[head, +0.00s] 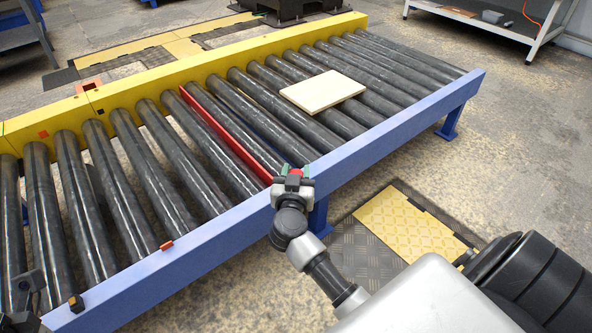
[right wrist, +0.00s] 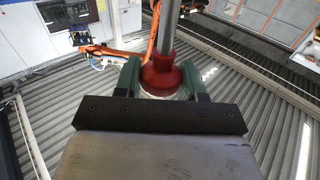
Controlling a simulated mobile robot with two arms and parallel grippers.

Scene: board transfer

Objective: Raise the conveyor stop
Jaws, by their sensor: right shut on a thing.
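The conveyor stop is a long red bar (head: 225,130) lying across the conveyor between two dark rollers, from the yellow far rail to the blue near rail. How far it stands above the rollers is hard to tell. My right gripper (head: 293,174) is at the near rail by the bar's near end. Its green fingers are shut on a red knob (right wrist: 162,78), which sits on a metal rod (right wrist: 168,35) in the right wrist view. A pale board (head: 322,92) lies flat on the rollers to the right of the stop.
The blue near rail (head: 390,131) and yellow far rail (head: 140,92) border the rollers. A yellow floor plate (head: 405,228) lies in front of the conveyor. A shelf table (head: 490,18) stands at the back right. Small orange-marked parts sit on the near rail at left.

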